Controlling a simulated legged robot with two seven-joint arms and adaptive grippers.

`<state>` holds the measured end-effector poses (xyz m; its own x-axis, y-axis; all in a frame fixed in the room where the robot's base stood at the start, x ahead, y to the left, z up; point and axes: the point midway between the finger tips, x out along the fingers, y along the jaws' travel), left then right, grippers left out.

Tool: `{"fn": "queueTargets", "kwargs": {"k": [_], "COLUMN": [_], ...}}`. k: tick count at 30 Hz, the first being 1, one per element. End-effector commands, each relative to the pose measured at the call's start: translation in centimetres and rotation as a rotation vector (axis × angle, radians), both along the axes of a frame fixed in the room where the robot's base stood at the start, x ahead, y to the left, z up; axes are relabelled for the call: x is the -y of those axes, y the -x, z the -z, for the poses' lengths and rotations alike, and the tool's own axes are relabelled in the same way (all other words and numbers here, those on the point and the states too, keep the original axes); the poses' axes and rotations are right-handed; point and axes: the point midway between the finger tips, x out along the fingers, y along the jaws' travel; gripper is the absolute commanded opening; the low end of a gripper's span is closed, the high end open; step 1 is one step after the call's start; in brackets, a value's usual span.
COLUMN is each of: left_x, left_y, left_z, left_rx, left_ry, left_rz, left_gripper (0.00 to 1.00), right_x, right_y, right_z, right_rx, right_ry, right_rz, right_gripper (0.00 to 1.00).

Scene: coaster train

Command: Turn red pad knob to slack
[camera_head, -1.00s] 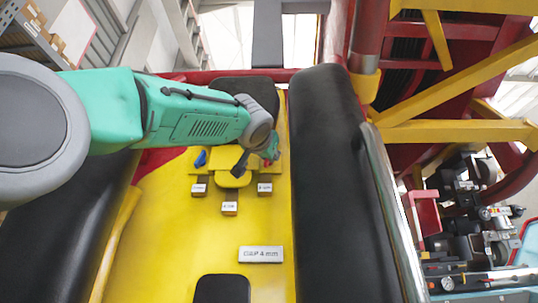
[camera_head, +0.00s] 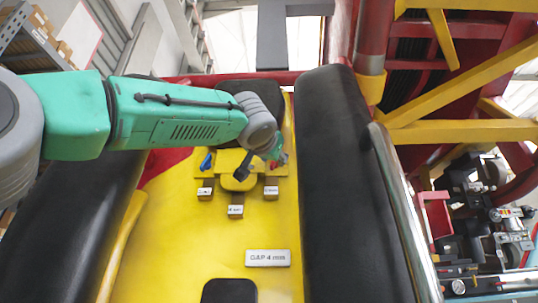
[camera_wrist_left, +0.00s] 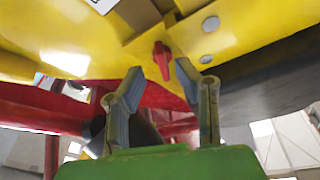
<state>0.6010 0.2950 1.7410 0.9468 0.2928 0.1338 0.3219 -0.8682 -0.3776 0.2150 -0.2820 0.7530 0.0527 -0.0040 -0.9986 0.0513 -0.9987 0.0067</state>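The red knob (camera_wrist_left: 162,60) sits on the yellow panel in the left wrist view, between and just beyond the fingertips of my left gripper (camera_wrist_left: 160,72). The gripper is open, with a finger on each side of the knob; I cannot tell whether either touches it. In the head view my left arm reaches over the yellow panel from the left, and a small red part (camera_head: 283,158), likely the knob, shows beside the gripper, which is partly hidden by the wrist. My right gripper is not in view.
A blue knob (camera_head: 206,160) is left of the wrist. Several small white labels (camera_head: 235,211) sit below, and a "GAP 4 mm" plate (camera_head: 267,258) lies lower. Black padded bolsters (camera_head: 345,190) flank the yellow panel. A metal rail (camera_head: 400,205) and yellow beams stand at right.

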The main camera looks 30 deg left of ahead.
Motion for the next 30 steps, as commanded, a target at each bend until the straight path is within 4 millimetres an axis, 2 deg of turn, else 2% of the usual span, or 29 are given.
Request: {"fn": "queueTargets", "kwargs": {"k": [4, 17, 30], "left_x": [0.2, 1.1, 1.2], "left_y": [0.5, 4.2, 4.4], "left_z": [0.9, 0.9, 1.0], "left_rx": [-0.02, -0.004, -0.005], "left_ry": [0.006, 0.003, 0.003], "left_rz": [0.003, -0.001, -0.002], "left_gripper": [0.28, 0.28, 0.28], "right_x": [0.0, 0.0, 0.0], "right_y": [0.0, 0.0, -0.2], "right_z": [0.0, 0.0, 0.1], "right_rx": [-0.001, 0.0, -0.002], "right_ry": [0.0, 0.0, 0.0], "right_rz": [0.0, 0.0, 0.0], "right_gripper": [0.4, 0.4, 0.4]}}
